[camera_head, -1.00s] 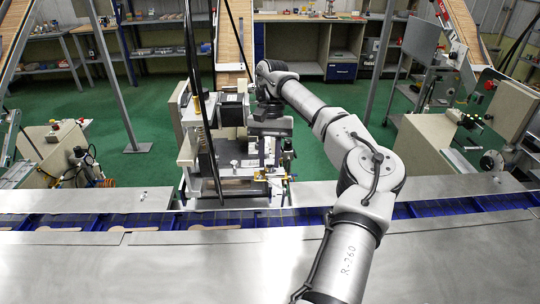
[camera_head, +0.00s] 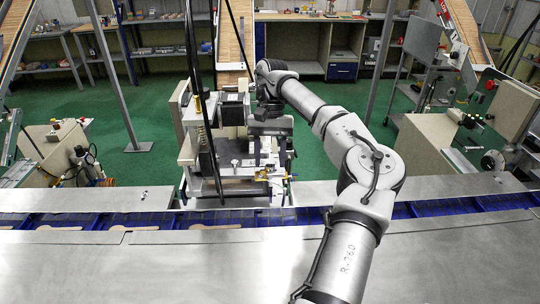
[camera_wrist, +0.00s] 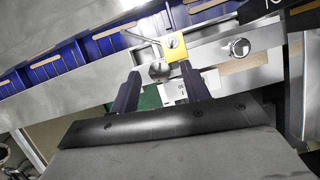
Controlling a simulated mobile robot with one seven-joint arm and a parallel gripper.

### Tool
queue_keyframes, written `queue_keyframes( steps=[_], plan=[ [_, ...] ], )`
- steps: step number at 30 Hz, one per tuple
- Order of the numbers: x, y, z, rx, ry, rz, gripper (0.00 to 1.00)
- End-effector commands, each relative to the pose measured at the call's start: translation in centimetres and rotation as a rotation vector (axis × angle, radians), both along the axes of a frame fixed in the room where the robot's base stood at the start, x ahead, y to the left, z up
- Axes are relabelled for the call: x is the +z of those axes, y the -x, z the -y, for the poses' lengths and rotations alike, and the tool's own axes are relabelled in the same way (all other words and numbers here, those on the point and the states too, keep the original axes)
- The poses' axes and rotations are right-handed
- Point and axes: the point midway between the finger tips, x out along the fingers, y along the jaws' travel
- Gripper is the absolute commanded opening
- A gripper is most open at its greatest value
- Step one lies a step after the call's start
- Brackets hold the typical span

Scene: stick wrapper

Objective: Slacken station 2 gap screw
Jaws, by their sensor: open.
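My gripper (camera_wrist: 160,86) is open in the wrist view, its two dark fingers spread apart. A round metal knob (camera_wrist: 158,70) shows between the fingertips, beside a yellow block (camera_wrist: 178,52) with a thin metal rod across it. A second round metal knob (camera_wrist: 238,47) sits on the bar to the right. I cannot tell for sure which is the gap screw. In the head view, my gripper (camera_head: 268,160) points down at the front of the middle wrapping station (camera_head: 200,150), above its small brass-coloured parts (camera_head: 263,178). Contact with the knob cannot be made out.
A row of blue trays (camera_head: 100,221) with wooden sticks runs along the steel table (camera_head: 150,265) in front of the station; the trays also show in the wrist view (camera_wrist: 60,66). Other machines stand at left (camera_head: 50,145) and right (camera_head: 510,110). Green floor lies open behind.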

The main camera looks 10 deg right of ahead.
Motion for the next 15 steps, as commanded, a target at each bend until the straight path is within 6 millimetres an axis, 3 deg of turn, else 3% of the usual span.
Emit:
queue_keyframes(
  steps=[5,13,15],
  plan=[
    [0.8,-0.4,0.1,0.001,0.004,0.0,0.46],
    [5.0,-1.9,0.6,-0.003,0.006,0.004,0.46],
    [5.3,-2.1,0.6,-0.001,0.005,-0.001,0.46]
  ],
)
